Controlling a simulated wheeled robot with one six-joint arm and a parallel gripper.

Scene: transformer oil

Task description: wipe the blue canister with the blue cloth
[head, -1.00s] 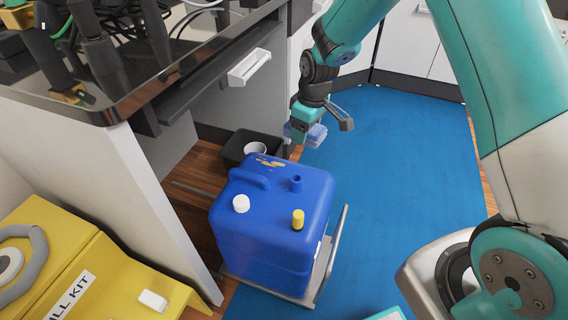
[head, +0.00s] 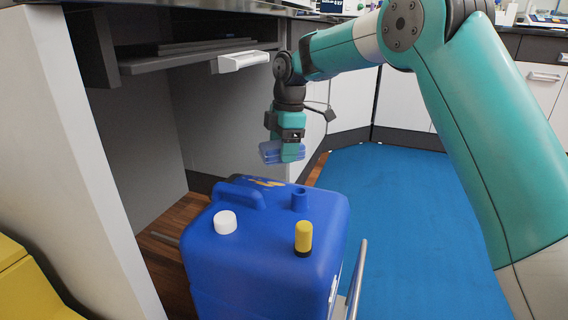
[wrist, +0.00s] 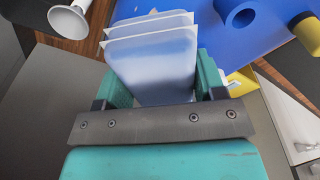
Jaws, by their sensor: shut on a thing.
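The blue canister (head: 262,250) stands on a low trolley in the head view, with a white cap, a yellow-topped cap and a blue open spout. A brownish-yellow smear (head: 268,183) marks its top near the far end, behind the handle. My gripper (head: 284,155) is above the far end of the canister, pointing down, shut on the folded blue cloth (head: 270,153). In the wrist view the cloth (wrist: 152,58) shows as pale blue layers between the fingers, with the canister (wrist: 207,14) beyond it. Whether the cloth touches the canister is unclear.
The trolley's metal rail (head: 357,280) runs along the canister's right side. A blue mat (head: 400,200) leaves clear floor at right.

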